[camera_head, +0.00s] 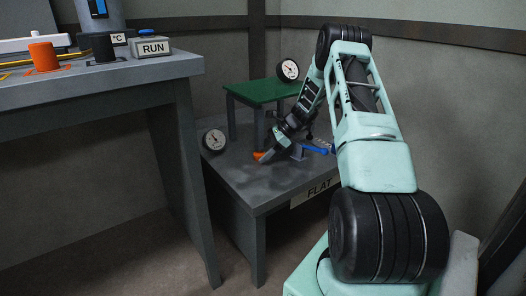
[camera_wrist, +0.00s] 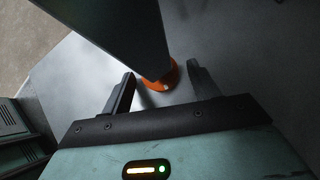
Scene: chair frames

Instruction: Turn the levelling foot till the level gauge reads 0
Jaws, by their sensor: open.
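The orange levelling foot (camera_wrist: 170,78) shows in the wrist view at the bottom of a dark leg (camera_wrist: 118,30), which hides part of it. My gripper (camera_wrist: 160,72) is open, with one finger on each side of the foot; I cannot tell whether either finger touches it. In the head view my gripper (camera_head: 268,157) is low at the small green-topped table (camera_head: 262,91), beside the orange foot (camera_head: 258,155). One round dial (camera_head: 288,70) is at the green top's back right and another (camera_head: 214,140) stands on the grey platform. Their readings are too small to tell, as is which one is the level gauge.
The grey platform (camera_head: 240,185) carries a FLAT label (camera_head: 318,190). A blue-handled part (camera_head: 316,149) lies right of my gripper. A taller grey bench (camera_head: 90,85) at left holds a RUN block (camera_head: 151,46) and an orange cylinder (camera_head: 43,55). Walls stand close behind.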

